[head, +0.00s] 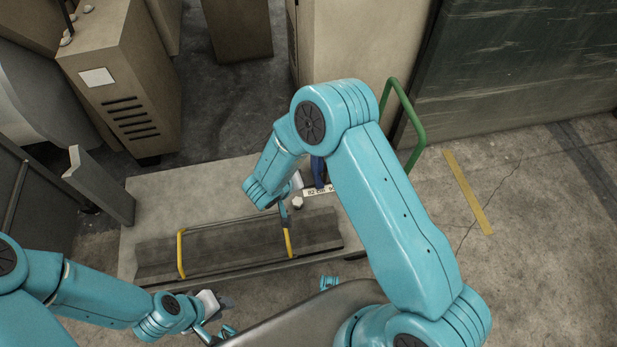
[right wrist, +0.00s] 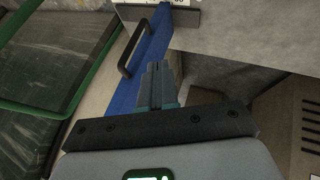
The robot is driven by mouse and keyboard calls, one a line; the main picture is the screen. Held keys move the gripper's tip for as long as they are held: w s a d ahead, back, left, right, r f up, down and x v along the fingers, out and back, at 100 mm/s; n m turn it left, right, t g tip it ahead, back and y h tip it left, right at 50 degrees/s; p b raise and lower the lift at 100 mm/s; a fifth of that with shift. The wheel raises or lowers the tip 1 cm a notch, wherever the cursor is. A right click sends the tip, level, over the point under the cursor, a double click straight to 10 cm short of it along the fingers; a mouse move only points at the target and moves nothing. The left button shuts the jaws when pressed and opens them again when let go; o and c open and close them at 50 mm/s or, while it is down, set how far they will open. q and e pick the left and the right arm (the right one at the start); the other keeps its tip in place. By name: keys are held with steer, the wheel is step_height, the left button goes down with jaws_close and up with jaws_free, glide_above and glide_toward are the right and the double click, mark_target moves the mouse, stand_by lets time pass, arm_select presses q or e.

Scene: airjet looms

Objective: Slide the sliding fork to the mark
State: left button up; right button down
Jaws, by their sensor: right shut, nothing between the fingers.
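A blue bar (head: 318,172) with a black handle (right wrist: 138,48) stands by a white number strip (head: 318,191) at the back of the bench. I take it for the sliding fork, but its full shape is hidden by my right arm. In the right wrist view the blue bar (right wrist: 122,92) runs behind my right gripper (right wrist: 156,68), which is shut and empty, with its fingers beside the bar. I cannot tell whether they touch it. The mark is not clearly readable. My left gripper (head: 216,332) is low at the front, away from the bench; its fingers are partly hidden.
A dark grooved rail (head: 235,247) with yellow bands (head: 181,253) lies along the grey bench (head: 155,205). A green bar (head: 413,125) and a wrapped dark panel (head: 530,60) stand at right. A tan cabinet (head: 125,75) stands at left. Open floor lies to the right.

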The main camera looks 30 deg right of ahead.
steer(key=w+d+f+b, duration=0.3)
steer(key=d+f, duration=0.5)
steer(key=shift+d, duration=0.4)
steer(key=s+d+p, duration=0.1)
steer(key=d, duration=0.5)
steer(key=shift+s+d, duration=0.15)
steer(key=shift+s, duration=0.05)
